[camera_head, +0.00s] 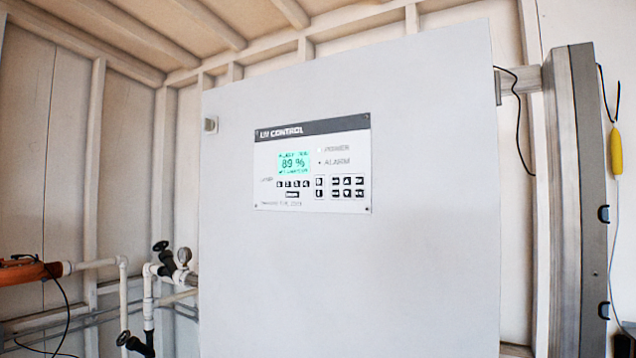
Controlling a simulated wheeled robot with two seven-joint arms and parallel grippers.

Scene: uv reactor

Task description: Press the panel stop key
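The control panel (312,166) is a white plate with a dark "UV CONTROL" header, fixed on the front of a large grey cabinet (350,270). Its lit green display (294,163) reads about 89 %, with small blurred text above and below. Below the display is a row of small dark keys (292,184) with one wider key (292,195) under it. More keys (347,186) sit at the lower right of the panel. The key labels are too small to read, so I cannot tell which is the stop key. Neither gripper is in view.
White pipes with black valves (165,258) and a gauge (184,256) stand left of the cabinet. An orange cylinder (30,271) is at the far left. A grey metal post (578,200) and a yellow hanging object (616,150) are at right. The cabinet front is unobstructed.

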